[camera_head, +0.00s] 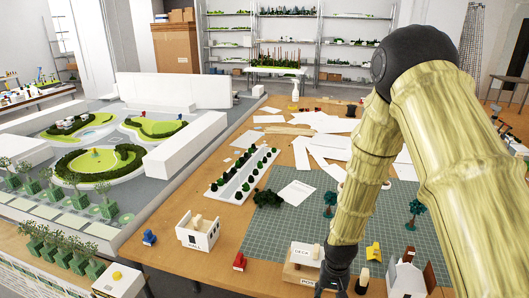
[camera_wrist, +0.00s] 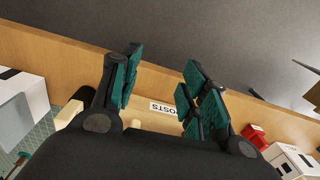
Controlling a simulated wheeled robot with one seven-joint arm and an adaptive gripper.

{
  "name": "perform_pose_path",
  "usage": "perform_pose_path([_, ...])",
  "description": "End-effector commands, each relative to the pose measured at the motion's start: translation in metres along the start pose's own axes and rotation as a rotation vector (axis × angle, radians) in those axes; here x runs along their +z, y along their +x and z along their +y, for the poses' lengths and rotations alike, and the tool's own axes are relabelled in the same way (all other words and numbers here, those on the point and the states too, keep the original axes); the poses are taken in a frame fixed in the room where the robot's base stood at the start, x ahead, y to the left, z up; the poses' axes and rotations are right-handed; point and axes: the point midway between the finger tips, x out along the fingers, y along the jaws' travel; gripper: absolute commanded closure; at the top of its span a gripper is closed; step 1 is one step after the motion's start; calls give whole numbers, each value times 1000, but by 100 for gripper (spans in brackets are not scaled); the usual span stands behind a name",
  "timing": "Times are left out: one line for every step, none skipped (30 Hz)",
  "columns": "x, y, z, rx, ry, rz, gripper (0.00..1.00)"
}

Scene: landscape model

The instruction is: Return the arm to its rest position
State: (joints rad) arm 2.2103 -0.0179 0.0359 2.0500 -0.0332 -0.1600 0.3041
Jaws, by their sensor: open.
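My gripper (camera_head: 333,282) is low at the bottom edge of the head view, at the end of my bamboo-textured arm, and partly cut off there. In the wrist view my gripper (camera_wrist: 165,85) has its dark, teal-padded fingers spread, with nothing visible between them. Beyond the fingers is a wooden box with a white POSTS label (camera_wrist: 163,108). In the head view the small wooden box (camera_head: 291,273) is just left of my gripper. My arm hides part of the table behind it.
A green cutting mat (camera_head: 265,235) covers the near tabletop. A white open-topped block (camera_head: 198,232), a red piece (camera_head: 239,261), a yellow piece (camera_head: 373,252) and a white model house (camera_head: 405,280) stand around. A large landscape model (camera_head: 105,150) fills the left.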

Motion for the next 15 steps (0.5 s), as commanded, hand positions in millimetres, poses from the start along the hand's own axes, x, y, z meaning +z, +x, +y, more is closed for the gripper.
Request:
perform_pose_path([11,15,4,0,-5,-6,56])
perform_pose_path([16,22,6,-1,-8,-7,56])
perform_pose_path([25,33,10,-2,-13,-8,56])
perform_pose_path([31,41,12,-4,-18,-7,56])
perform_pose_path([40,51,15,-4,-24,-10,56])
perform_pose_path([51,64,19,-6,-30,-10,56])
perform_pose_path([61,75,23,-7,-37,-12,56])
perform_pose_path([72,86,27,-8,-44,-13,56])
perform_pose_path([88,101,33,-9,-53,-14,56])
perform_pose_path([100,111,37,-9,-61,-14,56])
perform_pose_path([112,121,42,-10,-67,-14,56])
perform_pose_path([128,133,48,-10,-78,-14,56])
perform_pose_path([140,142,52,-10,-85,-14,56])
perform_pose_path([152,150,56,-9,-93,-13,56])
perform_pose_path([169,160,62,-9,-104,-13,56])
